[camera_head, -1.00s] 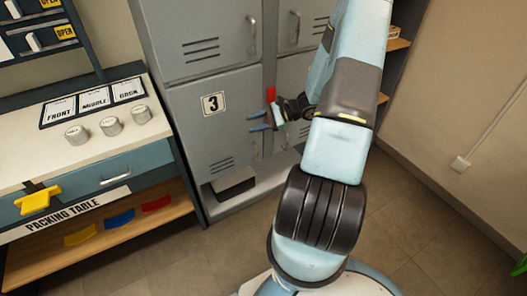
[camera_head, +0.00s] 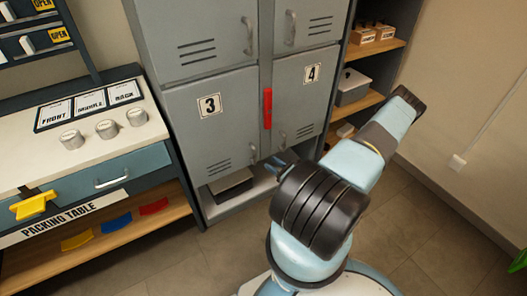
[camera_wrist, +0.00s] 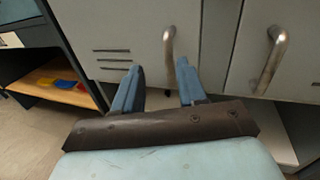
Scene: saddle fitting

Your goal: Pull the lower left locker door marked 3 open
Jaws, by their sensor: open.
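The grey lower left locker door marked 3 (camera_head: 218,130) is shut in the head view, with vent slots low on it. Its metal handle (camera_head: 253,151) is near its lower right edge. In the wrist view the handle (camera_wrist: 168,45) stands ahead, roughly between the blue fingertips and just beyond them. My gripper (camera_wrist: 160,66) is open with nothing between its fingers. In the head view my gripper (camera_head: 275,163) is by the lower right corner of door 3, partly hidden behind my arm. I cannot tell whether it touches the handle.
Door 4 (camera_head: 300,95) is shut, right of door 3; its handle (camera_wrist: 270,60) is close right of my fingers. A red upright piece (camera_head: 267,108) sits between the doors. The packing table (camera_head: 100,165) stands left, shelves (camera_head: 372,48) right. Floor is clear before door 3.

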